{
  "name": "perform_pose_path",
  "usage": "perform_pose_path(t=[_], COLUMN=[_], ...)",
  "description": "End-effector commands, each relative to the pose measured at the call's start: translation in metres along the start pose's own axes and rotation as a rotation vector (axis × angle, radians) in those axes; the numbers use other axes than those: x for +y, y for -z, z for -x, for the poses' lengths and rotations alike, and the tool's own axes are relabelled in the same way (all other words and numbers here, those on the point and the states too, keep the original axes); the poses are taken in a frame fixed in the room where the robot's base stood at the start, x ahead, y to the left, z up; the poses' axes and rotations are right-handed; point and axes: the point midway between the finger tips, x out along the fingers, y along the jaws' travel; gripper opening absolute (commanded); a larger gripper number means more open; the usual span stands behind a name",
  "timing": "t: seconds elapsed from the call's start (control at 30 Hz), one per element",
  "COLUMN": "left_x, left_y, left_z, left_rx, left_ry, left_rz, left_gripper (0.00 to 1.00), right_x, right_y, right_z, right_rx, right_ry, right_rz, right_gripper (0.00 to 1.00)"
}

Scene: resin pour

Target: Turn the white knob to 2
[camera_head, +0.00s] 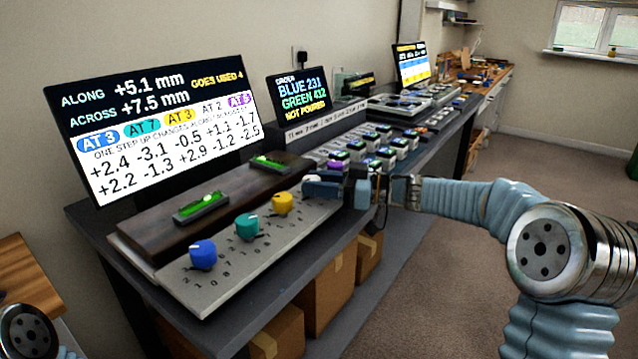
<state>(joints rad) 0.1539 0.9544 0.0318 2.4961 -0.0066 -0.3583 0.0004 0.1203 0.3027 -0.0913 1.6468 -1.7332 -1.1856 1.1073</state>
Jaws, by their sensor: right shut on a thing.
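The knob panel (215,284) carries a blue knob (203,254), a teal knob (248,226), a yellow knob (283,203) and a purple knob (335,165) in a row. My right gripper (312,187) reaches in from the right and is shut at the white knob's place, between the yellow and purple knobs. Its fingers hide the white knob almost wholly, so its pointer cannot be read. The large screen (160,125) reads AT 3 on blue, AT 7 on teal, AT 3 on yellow, AT 2 on white and AT 5 on purple. My left gripper is out of view.
A dark wooden block (160,232) with two green level vials stands behind the knobs. Several small dark-topped cups (373,163) stand farther right. Cardboard boxes (330,285) sit under the bench.

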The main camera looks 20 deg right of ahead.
Motion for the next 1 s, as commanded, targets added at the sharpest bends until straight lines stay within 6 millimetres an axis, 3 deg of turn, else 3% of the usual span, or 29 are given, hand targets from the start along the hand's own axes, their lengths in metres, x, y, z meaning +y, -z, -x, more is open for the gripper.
perform_pose_path(t=[0.27, 0.3, 0.47, 0.77, 0.87, 1.0], left_x=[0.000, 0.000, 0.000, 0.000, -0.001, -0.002], left_y=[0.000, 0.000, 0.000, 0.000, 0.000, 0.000], left_z=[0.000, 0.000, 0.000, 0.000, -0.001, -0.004], left_rx=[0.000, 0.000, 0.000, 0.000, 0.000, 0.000], left_ry=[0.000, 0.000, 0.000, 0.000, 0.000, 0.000], left_rz=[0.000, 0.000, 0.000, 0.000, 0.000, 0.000], left_gripper=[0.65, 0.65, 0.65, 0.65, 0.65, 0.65], right_x=[0.000, 0.000, 0.000, 0.000, 0.001, 0.001], right_y=[0.000, 0.000, 0.000, 0.000, 0.000, -0.001], right_z=[0.000, 0.000, 0.000, 0.002, 0.012, 0.041], right_rx=[0.000, 0.000, 0.001, 0.001, 0.001, 0.000], right_ry=[0.000, 0.000, -0.001, -0.002, -0.003, -0.006], right_rz=[-0.001, 0.000, 0.000, 0.001, 0.001, 0.002], right_gripper=[0.09, 0.43, 0.65, 0.65, 0.65, 0.65])
